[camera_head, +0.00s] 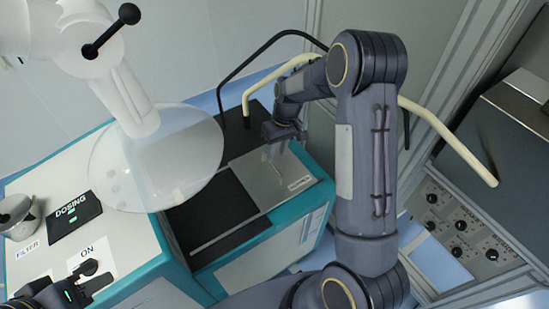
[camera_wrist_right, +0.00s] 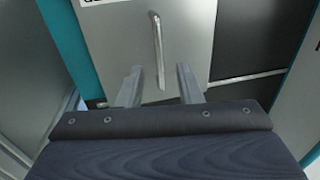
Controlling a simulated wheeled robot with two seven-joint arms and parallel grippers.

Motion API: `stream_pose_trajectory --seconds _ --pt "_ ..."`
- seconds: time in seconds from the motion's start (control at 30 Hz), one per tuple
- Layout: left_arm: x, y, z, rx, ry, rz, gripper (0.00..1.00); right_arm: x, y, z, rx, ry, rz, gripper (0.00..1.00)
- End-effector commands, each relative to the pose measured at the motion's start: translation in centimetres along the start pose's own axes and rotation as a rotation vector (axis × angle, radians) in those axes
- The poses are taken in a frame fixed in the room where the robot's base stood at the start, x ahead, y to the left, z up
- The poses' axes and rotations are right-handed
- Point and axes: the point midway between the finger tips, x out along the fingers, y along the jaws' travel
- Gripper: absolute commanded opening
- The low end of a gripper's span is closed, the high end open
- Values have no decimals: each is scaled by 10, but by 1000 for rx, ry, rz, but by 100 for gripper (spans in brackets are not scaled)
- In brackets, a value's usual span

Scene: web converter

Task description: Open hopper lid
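The hopper lid appears to be the grey metal plate (camera_head: 268,185) on top of the teal-sided machine; a labelled strip is near its edge. The plate also fills the upper middle of the right wrist view (camera_wrist_right: 110,45). Its slim bar handle (camera_wrist_right: 157,50) stands between the lines of my right fingers. My right gripper (camera_wrist_right: 158,88) is open, its fingertips apart on either side of the handle's near end. In the head view the right gripper (camera_head: 283,138) is over the plate's far part. My left gripper (camera_head: 62,294) is at the lower left, partly cut off; its fingers are unclear.
A black panel (camera_head: 212,212) lies beside the plate. A translucent disc (camera_head: 160,160) on a white body with a black knob (camera_head: 130,13) overhangs the left. A dosing panel (camera_head: 75,215) and an ON switch (camera_head: 88,267) are near my left gripper. A cream rail (camera_head: 450,140) curves behind my right arm.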

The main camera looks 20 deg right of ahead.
Motion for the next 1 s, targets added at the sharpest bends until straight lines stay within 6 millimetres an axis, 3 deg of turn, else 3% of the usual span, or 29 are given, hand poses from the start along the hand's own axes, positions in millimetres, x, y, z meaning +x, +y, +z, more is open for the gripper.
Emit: stream_pose_trajectory --seconds 0.3,0.67,0.9,1.0 --pt "-7 3 -4 0 0 0 36 44 0 0 1 -2 -1 32" --pt "-8 3 -4 0 0 0 36 50 0 0 1 1 -1 32" --pt "-8 3 -4 0 0 0 36 50 0 0 1 1 -1 1" --pt "-8 3 -4 0 0 0 36 50 0 0 1 1 -1 0"
